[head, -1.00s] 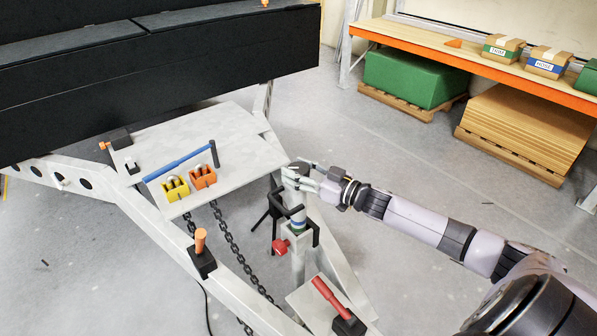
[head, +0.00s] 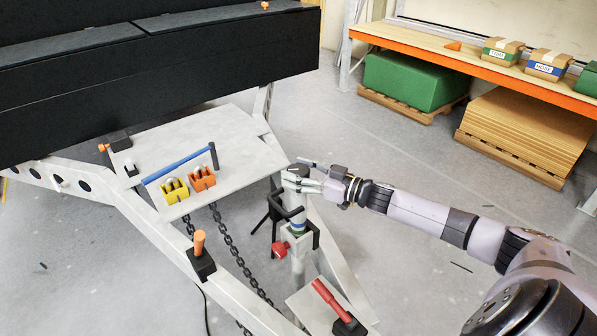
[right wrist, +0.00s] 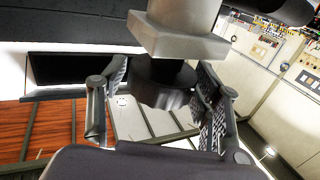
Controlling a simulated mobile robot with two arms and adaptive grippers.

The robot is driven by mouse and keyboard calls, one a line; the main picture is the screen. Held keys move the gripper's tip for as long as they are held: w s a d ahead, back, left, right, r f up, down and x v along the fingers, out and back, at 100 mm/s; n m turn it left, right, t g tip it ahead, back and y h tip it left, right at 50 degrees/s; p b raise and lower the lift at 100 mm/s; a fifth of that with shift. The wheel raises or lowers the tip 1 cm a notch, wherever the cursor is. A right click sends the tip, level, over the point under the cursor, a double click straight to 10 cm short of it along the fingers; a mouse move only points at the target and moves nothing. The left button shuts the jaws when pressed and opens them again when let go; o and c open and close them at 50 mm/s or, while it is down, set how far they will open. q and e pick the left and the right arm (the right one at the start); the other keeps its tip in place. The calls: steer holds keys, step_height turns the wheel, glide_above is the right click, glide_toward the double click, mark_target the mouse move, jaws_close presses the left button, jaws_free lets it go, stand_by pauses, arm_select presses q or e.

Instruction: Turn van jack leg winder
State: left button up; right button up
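The jack leg (head: 298,250) stands upright beside the pale chassis frame, with a blue-green band near its top. A dark round winder knob (head: 299,169) is at its top, partly covered by my right gripper (head: 301,180), which comes in from the right. In the right wrist view the black knob (right wrist: 160,85) sits below a grey block (right wrist: 175,38). Both textured finger pads lie against its two sides, so my right gripper (right wrist: 163,95) appears shut on it. A red clamp knob (head: 280,248) and black bracket (head: 315,236) are lower on the leg. My left gripper is not in view.
A grey plate (head: 235,135) on the frame carries a blue-handled bar (head: 180,163), a yellow lock (head: 174,192) and an orange lock (head: 202,179). A red lever (head: 328,297) and orange lever (head: 200,243) stand near.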

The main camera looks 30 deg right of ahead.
steer(key=shift+o, duration=0.7)
steer(key=shift+s+d+f, duration=0.15)
steer(key=shift+s+d, duration=0.15)
steer(key=shift+s, duration=0.2)
steer(key=v, duration=1.1)
steer(key=shift+a, duration=0.1)
